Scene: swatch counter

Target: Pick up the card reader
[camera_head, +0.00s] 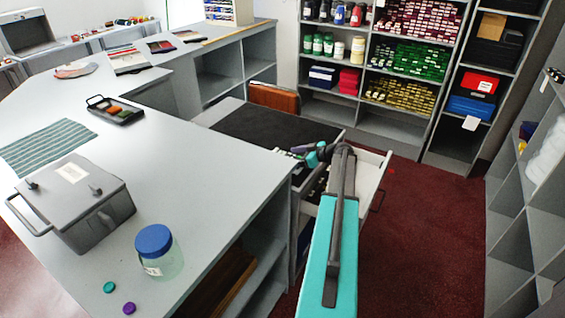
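I cannot make out a card reader for certain in the head view. My arm reaches over an open white drawer (372,172) at the end of the counter. My gripper (303,152) is at the drawer's left side, by the edge of a dark mat. Its fingers are too small and too covered by my arm to tell whether they are open or hold anything. Small dark and light items (318,183) lie in the drawer, mostly hidden behind my arm.
The grey counter (190,170) bears a grey handled box (75,205), a blue-lidded jar (158,252), a black tray (114,110) and a striped cloth (47,146). A dark mat (275,130) lies left of the drawer. Red floor (430,230) is clear to the right, before shelves (515,190).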

